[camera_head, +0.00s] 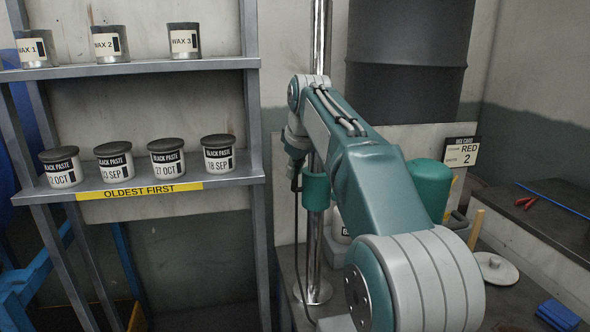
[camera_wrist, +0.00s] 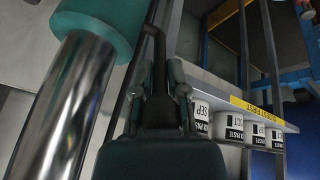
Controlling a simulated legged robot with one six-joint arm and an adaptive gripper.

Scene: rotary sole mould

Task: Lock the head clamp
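A bright chrome column (camera_head: 320,232) stands behind my arm, with a teal clamp head (camera_head: 316,188) around it. In the wrist view the head (camera_wrist: 98,22) fills the upper left, above the chrome column (camera_wrist: 62,115). A dark clamp lever (camera_wrist: 150,32) comes out from the side of the head and bends down between my fingers. My gripper (camera_wrist: 157,80) has its dark fingers drawn together on this lever, close beside the column. In the head view my gripper (camera_head: 295,165) points down just left of the head; its fingertips are small and dark there.
A grey shelf (camera_head: 235,185) at left holds several black paste tubs (camera_head: 167,158) and wax jars (camera_head: 184,40). A dark drum (camera_head: 408,50) is behind.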

